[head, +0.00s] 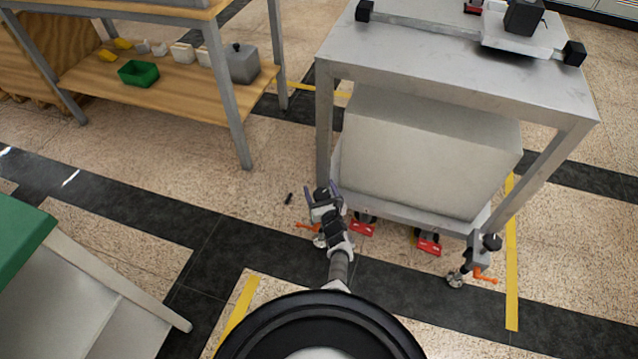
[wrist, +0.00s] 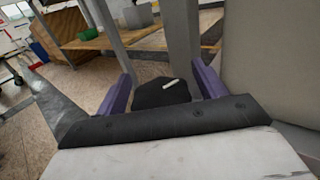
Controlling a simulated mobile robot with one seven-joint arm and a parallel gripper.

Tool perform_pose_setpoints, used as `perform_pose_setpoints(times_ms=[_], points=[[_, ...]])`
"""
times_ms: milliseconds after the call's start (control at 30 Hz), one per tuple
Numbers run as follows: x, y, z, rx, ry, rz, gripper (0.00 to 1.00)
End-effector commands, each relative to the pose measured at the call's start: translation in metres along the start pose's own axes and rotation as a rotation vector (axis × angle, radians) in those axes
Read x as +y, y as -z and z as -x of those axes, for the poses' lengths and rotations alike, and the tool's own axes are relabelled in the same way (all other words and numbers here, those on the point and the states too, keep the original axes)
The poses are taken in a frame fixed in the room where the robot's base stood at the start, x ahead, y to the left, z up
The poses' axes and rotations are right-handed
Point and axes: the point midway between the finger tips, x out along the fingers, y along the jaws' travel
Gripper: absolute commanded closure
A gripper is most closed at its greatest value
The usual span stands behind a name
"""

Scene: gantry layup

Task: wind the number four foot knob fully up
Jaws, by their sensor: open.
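My gripper (head: 321,189) is open at the front left leg of the grey metal stand (head: 450,70). In the wrist view, a black foot knob (wrist: 160,95) with a white mark on top sits between the two purple fingers of my gripper (wrist: 163,78). Gaps seem to show beside the knob; I cannot tell whether either finger touches it. In the head view this knob is mostly hidden by my gripper. A second black foot knob (head: 492,242) stands at the front right leg. I can read no numbers on the feet.
Orange levers (head: 485,277) stick out low at the feet. Red-marked casters (head: 428,243) sit under the stand's big grey box (head: 430,150). A small dark object (head: 289,198) lies on the floor to the left. A wooden-shelved bench (head: 165,85) stands at the back left.

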Motion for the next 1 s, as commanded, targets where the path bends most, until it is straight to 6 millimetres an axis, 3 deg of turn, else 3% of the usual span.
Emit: perform_pose_setpoints(times_ms=[333, 667, 1000], points=[[0.0005, -0.0001, -0.001, 0.0, 0.0, 0.0, 0.29], [0.0004, -0.0002, -0.001, 0.0, 0.0, 0.0, 0.73], [0.0003, 0.001, -0.0016, -0.007, -0.077, 0.003, 0.74]])
